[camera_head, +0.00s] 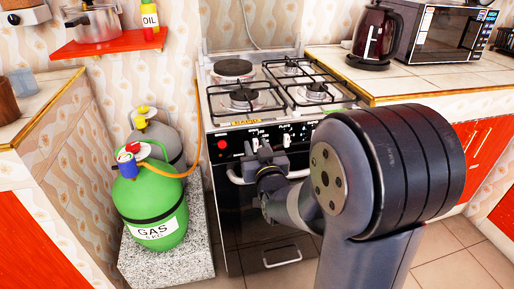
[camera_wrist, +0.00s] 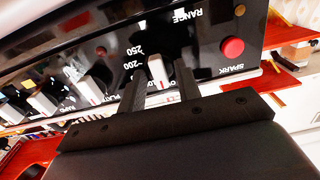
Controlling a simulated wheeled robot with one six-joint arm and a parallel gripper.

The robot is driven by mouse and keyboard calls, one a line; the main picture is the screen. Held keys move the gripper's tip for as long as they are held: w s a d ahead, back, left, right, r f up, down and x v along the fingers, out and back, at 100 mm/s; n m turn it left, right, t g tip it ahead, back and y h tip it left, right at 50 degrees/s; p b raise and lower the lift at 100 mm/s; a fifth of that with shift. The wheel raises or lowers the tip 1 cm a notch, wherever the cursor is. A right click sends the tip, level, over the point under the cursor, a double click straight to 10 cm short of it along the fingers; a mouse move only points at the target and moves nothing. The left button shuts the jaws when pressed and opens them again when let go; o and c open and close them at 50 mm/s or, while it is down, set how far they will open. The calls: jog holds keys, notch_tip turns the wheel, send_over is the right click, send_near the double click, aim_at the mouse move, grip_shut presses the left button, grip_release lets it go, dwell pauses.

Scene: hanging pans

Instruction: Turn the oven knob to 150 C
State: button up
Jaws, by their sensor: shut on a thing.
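The stove (camera_head: 265,190) stands against the back wall with a black control panel (camera_head: 285,138) on its front. My gripper (camera_head: 264,150) is at the left part of this panel and hides the knob it holds in the head view. In the wrist view a white knob (camera_wrist: 157,70) stands between the two dark fingers of my gripper (camera_wrist: 158,84), which is shut on it. The panel print shows upside down or tilted there, with 200 and 250 readable beside the knob. Where the knob's mark points is not clear.
A red button (camera_wrist: 232,48) labelled SPARK and several more white knobs (camera_wrist: 92,90) are on the panel. The oven handle (camera_head: 236,178) runs below it. A green gas bottle (camera_head: 150,205) stands left of the stove, with an orange hose. A counter (camera_head: 400,88) is at right.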

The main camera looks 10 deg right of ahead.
jog(key=shift+c, duration=1.4)
jog(key=shift+f+m+b, duration=0.1)
jog(key=shift+m+b, duration=0.2)
jog(key=shift+b, duration=0.1)
jog(key=m+b, duration=0.2)
jog(key=shift+f+m+b, duration=0.1)
jog(key=shift+m+b, duration=0.2)
jog(key=shift+b, duration=0.05)
jog(key=m+b, duration=0.2)
jog(key=shift+d+m, duration=0.1)
jog(key=shift+m, duration=0.3)
jog(key=m+b, duration=0.3)
jog(key=m, duration=0.1)
jog(key=shift+m+b, duration=0.75)
jog(key=shift+m, duration=1.05)
